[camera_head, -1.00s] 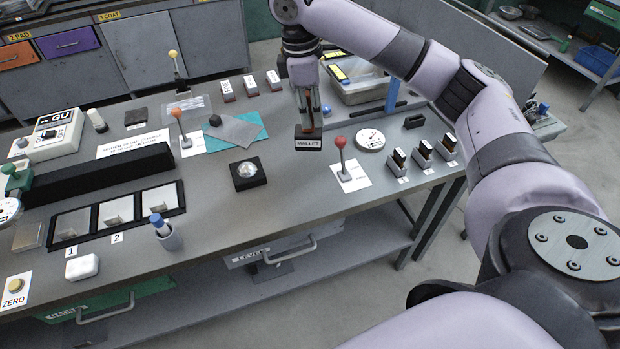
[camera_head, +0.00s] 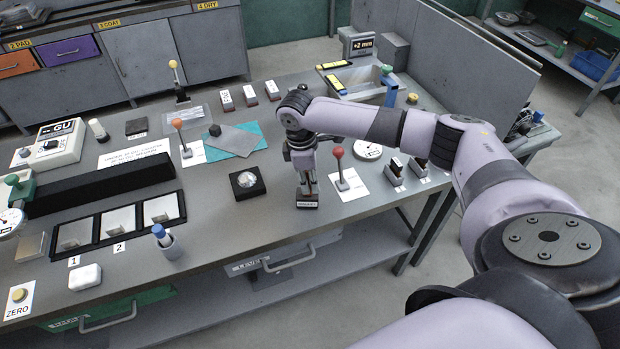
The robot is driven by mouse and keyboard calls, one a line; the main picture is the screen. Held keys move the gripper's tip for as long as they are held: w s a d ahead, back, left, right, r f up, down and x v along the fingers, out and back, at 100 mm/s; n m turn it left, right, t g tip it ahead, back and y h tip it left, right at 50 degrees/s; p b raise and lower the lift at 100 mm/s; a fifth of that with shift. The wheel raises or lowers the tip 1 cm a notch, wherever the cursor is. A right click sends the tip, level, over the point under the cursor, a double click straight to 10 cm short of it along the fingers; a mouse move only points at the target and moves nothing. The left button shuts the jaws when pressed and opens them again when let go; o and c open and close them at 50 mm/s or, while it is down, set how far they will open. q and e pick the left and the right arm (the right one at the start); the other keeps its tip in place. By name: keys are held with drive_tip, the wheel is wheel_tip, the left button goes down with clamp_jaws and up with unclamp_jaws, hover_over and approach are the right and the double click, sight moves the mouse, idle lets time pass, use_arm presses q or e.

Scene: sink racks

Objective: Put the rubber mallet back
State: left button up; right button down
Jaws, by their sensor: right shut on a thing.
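The rubber mallet (camera_head: 307,202) shows as a dark block with a white label, below my right gripper (camera_head: 307,183) near the front edge of the bench. My right gripper points down and is shut on the mallet's upright handle, which is mostly hidden by the fingers. I cannot tell whether the mallet's head touches the bench top or hangs just above it. My left gripper is not in view.
A red-knobbed lever (camera_head: 338,153) on a white card stands close to the right of the mallet. A black square holder with a clear dome (camera_head: 246,181) lies to its left. Bare bench lies between holder and mallet.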

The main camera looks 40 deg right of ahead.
drive_tip(key=shift+f, duration=0.15)
drive_tip(key=c, duration=1.5)
unclamp_jaws()
drive_tip(key=r+b, duration=0.1)
drive_tip(key=r, duration=0.2)
drive_tip(key=r+b, duration=0.1)
drive_tip(key=r, duration=0.3)
drive_tip(key=a+r, duration=0.1)
drive_tip(key=r, duration=0.3)
drive_tip(key=shift+w+a+b, duration=0.1)
drive_tip(key=shift+w+b, duration=0.25)
drive_tip(key=shift+b, duration=0.05)
drive_tip(key=shift+r, duration=0.55)
